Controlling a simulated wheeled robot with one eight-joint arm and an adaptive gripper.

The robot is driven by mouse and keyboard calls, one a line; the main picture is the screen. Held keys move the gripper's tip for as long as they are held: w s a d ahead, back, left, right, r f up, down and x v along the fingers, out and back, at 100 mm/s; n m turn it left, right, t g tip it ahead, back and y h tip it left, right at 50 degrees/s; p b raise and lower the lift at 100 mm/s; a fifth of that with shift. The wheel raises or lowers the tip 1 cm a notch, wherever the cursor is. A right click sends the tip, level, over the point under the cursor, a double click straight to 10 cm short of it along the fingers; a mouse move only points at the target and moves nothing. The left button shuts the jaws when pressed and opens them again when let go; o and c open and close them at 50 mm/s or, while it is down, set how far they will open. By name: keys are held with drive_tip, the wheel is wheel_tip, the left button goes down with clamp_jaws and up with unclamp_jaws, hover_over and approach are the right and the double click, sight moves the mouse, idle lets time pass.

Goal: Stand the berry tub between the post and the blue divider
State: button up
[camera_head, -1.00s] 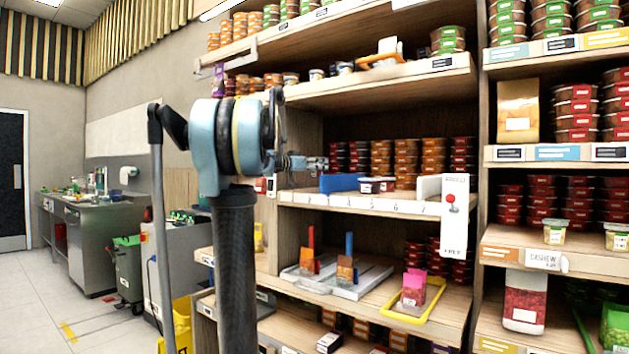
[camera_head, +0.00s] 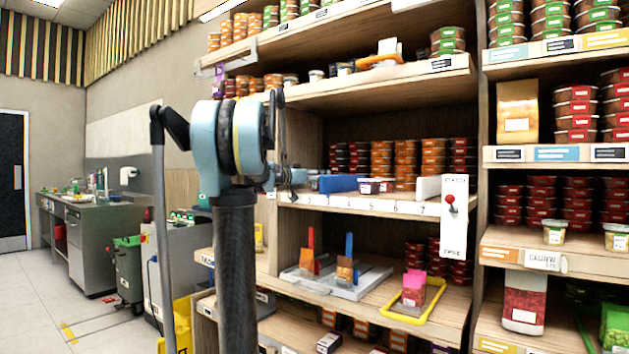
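A low blue divider (camera_head: 339,183) stands on the numbered middle shelf, near its left end. Just right of it, two small clear tubs with dark red contents and pale lids sit side by side, one tub (camera_head: 366,186) at the left and one (camera_head: 386,185) at the right. They look like berry tubs. A white upright block (camera_head: 428,188) stands farther right; I cannot tell whether it is the post. My gripper (camera_head: 312,180) is at shelf height at the left end of the divider, small and partly hidden by my arm. Its fingers are too small to read.
A white sign panel (camera_head: 453,215) with a red knob hangs at the shelf's right end. Stacked tubs (camera_head: 407,157) fill the back. Below are a grey tray (camera_head: 350,289) with red and blue uprights, and a yellow tray (camera_head: 397,315). Shelf front between tubs and white block is clear.

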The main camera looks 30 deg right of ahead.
drive_tip(key=s+a, duration=0.2)
drive_tip(key=a, duration=1)
drive_tip(key=s+a+f+n+y, duration=0.5)
drive_tip(key=s+a+f, duration=0.5)
drive_tip(key=f, duration=0.6)
drive_tip(key=s+a+f+n+y, duration=0.5)
drive_tip(key=s+a+f+y, duration=0.2)
drive_tip(key=a+f, duration=0.6)
drive_tip(key=s+a+f+n+g+y, duration=0.1)
drive_tip(key=s+a+f+n+y, duration=0.4)
drive_tip(key=s+a+f, duration=0.7)
wheel_tip(320, 180, down, 7)
drive_tip(key=shift+s+r+n+y, duration=0.2)
drive_tip(key=shift+s+n+y, duration=0.15)
drive_tip(key=shift+n, duration=0.25)
drive_tip(key=shift+w+d, duration=0.1)
